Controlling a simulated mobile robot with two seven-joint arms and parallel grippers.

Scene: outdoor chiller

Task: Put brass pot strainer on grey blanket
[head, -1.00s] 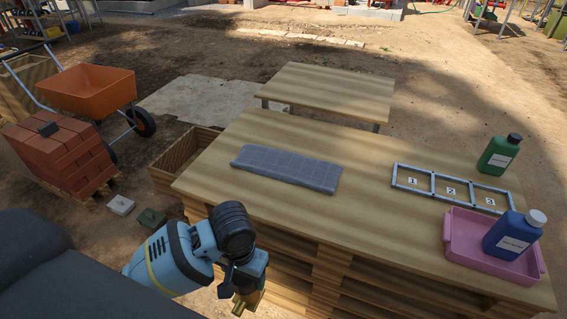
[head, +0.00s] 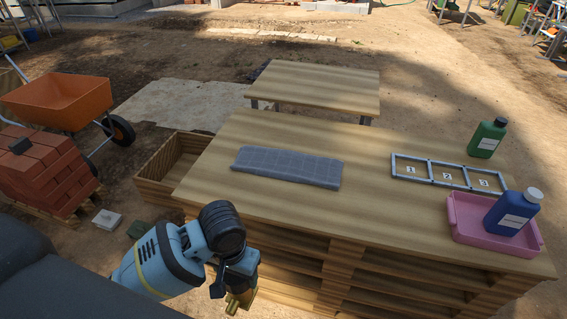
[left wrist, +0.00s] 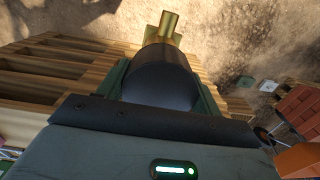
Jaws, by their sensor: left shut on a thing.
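The grey blanket (head: 287,167) lies folded flat on the wooden pallet table, left of its middle. My left gripper (head: 238,284) is low in front of the table's near left side, below the tabletop. It is shut on the brass pot strainer (head: 240,302), whose brass end shows under the jaws. In the left wrist view the brass pot strainer (left wrist: 168,25) sticks out past a dark rounded part between the green fingers (left wrist: 162,85). Much of the strainer is hidden. My right gripper is not in view.
On the wooden table (head: 370,205) stand a pink tray (head: 465,232) with a blue bottle (head: 513,212), a green bottle (head: 487,138) and a numbered frame (head: 447,173). A wooden crate (head: 150,188) is left of the table. Bricks (head: 45,172) and an orange wheelbarrow (head: 60,100) stand further left.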

